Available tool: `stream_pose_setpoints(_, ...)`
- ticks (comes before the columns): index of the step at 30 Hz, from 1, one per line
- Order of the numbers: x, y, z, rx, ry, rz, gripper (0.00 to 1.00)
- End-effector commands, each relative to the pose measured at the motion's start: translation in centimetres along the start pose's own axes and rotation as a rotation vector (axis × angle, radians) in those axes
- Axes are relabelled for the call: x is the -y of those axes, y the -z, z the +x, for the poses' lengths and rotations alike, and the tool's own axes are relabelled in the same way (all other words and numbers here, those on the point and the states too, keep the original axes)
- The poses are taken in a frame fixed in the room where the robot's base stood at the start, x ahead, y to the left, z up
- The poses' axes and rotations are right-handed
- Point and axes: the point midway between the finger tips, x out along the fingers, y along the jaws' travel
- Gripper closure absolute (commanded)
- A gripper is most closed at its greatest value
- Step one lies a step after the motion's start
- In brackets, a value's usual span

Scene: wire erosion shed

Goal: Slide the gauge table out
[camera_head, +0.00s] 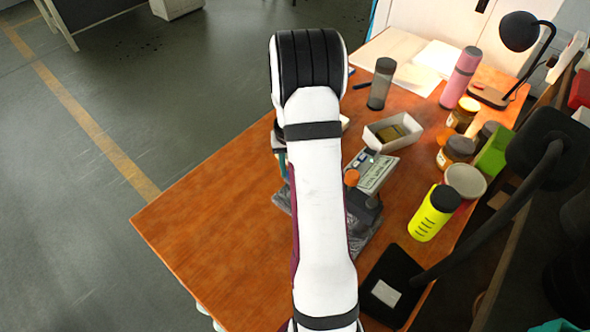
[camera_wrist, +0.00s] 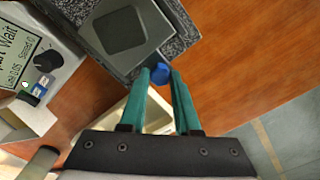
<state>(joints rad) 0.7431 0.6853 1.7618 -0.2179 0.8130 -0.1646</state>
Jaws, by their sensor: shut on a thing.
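The gauge table (camera_wrist: 122,30) is a grey plate with a darker square pad, at the top of the wrist view. It lies over a speckled granite base (camera_wrist: 182,30). A blue knob (camera_wrist: 160,71) is at the table's lower corner. My gripper (camera_wrist: 160,76) has teal fingers, shut on the blue knob, one on each side. In the head view my white arm hides the gauge table and the knob. Parts of the granite base (camera_head: 366,232) show beside the arm.
A display box (camera_wrist: 38,60) with a black dial stands left of the table. An open white tray (camera_head: 398,130) is near the gripper. A grey tumbler (camera_head: 381,84) and a yellow bottle (camera_head: 434,213) stand nearby. Bare wooden bench (camera_head: 215,220) lies left of the arm.

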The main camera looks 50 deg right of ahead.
Motion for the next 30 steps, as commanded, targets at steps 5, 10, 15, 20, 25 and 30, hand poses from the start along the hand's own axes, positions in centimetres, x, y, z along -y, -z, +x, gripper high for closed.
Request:
stream_pose_setpoints(5, 0.4, 0.4, -0.2, -0.012, 0.007, -0.003, 0.55)
stream_pose_setpoints(10, 0.3, 0.3, -0.1, -0.009, 0.005, -0.002, 0.39)
stream_pose_setpoints(15, 0.3, 0.2, -0.1, -0.007, 0.005, -0.001, 0.39)
stream_pose_setpoints(20, 0.3, 0.2, -1.4, -0.009, 0.004, -0.001, 0.39)
stream_pose_setpoints(25, 0.3, 0.3, -6.2, -0.013, 0.005, 0.000, 0.39)
stream_pose_setpoints(30, 0.2, 0.2, -11.6, -0.013, 0.005, -0.001, 0.39)
